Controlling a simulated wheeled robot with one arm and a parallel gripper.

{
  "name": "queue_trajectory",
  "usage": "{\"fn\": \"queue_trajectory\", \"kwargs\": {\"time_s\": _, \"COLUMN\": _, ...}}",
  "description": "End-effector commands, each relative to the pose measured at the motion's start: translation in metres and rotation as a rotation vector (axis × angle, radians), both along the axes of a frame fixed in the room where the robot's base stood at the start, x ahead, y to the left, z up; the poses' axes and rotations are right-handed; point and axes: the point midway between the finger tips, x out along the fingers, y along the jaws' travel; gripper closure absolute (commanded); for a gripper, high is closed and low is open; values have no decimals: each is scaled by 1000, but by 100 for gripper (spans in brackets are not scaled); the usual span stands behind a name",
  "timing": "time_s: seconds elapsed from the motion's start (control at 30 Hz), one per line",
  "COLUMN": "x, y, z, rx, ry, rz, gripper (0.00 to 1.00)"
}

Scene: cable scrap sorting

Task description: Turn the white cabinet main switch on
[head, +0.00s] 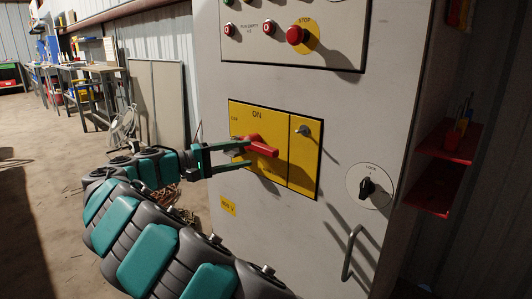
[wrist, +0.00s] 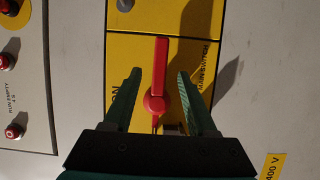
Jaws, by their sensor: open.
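The white cabinet (head: 390,100) has a yellow panel (head: 245,110) on its front, marked ON near the top. On it is the main switch, a red rotary handle (head: 262,148). The handle lies roughly level and points right, not up at ON. In the wrist view the red handle (wrist: 160,65) points up the picture from its round hub. My gripper (head: 244,153) is open in front of the panel, coming from the left. In the wrist view its green fingers (wrist: 160,80) stand one on each side of the handle, with gaps visible on both sides.
A STOP button (head: 296,35) and small red buttons sit on the panel above. A keyed lock (head: 303,130) is right of the handle. A black rotary knob (head: 368,187) and a door handle (head: 349,252) are lower right. A red shelf (head: 440,155) stands beside the cabinet.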

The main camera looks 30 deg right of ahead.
Motion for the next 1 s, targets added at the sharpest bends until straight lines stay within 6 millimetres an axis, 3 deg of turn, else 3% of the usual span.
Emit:
{"fn": "queue_trajectory", "kwargs": {"time_s": 0.43, "x": -4, "y": -62, "z": -1, "rx": 2, "ry": 3, "rz": -6, "gripper": 43}}
{"fn": "queue_trajectory", "kwargs": {"time_s": 0.77, "x": -4, "y": -72, "z": -1, "rx": 2, "ry": 2, "rz": -2, "gripper": 43}}
{"fn": "queue_trajectory", "kwargs": {"time_s": 1.0, "x": -4, "y": -72, "z": -1, "rx": 2, "ry": 2, "rz": -2, "gripper": 66}}
